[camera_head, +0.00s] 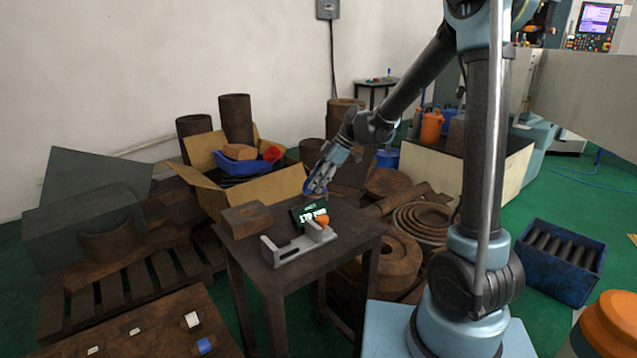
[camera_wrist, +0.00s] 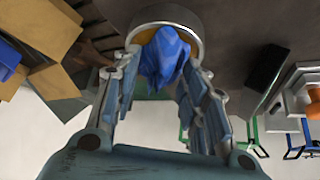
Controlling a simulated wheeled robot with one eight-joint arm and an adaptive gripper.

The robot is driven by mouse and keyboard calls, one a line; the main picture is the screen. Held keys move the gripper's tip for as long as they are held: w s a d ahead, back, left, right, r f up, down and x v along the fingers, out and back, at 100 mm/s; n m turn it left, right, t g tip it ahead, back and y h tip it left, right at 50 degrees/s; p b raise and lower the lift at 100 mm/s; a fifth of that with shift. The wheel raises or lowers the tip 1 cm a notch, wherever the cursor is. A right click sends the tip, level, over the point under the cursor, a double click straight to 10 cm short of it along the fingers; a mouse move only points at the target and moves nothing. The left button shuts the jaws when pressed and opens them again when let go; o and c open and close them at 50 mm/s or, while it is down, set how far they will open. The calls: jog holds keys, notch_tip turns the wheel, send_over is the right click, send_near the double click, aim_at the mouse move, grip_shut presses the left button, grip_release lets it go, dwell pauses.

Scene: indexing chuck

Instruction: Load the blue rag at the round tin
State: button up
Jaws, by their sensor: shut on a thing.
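My gripper (camera_head: 318,180) is over the far side of a dark table (camera_head: 347,233) in the head view, pointing down. In the wrist view my gripper (camera_wrist: 163,72) is shut on the blue rag (camera_wrist: 165,58), a crumpled bright blue cloth between the fingertips. The round tin (camera_wrist: 170,14) is a pale metal ring just beyond the rag. The rag overlaps the tin's opening in that view; I cannot tell whether it is inside or above it. In the head view I cannot make out the tin.
On the table are a grey fixture (camera_head: 298,245) with an orange knob (camera_head: 322,220), a dark green-lit item (camera_head: 307,212) and a brown block (camera_head: 247,218). A cardboard box (camera_head: 262,193) with a blue bin (camera_head: 247,165) stands behind left. Rusty rings (camera_head: 425,220) lie right of the table.

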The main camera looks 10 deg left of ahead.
jog(key=shift+f, duration=0.4)
dwell(1.4)
jog(key=shift+r, duration=0.15)
jog(key=shift+r, duration=3.35)
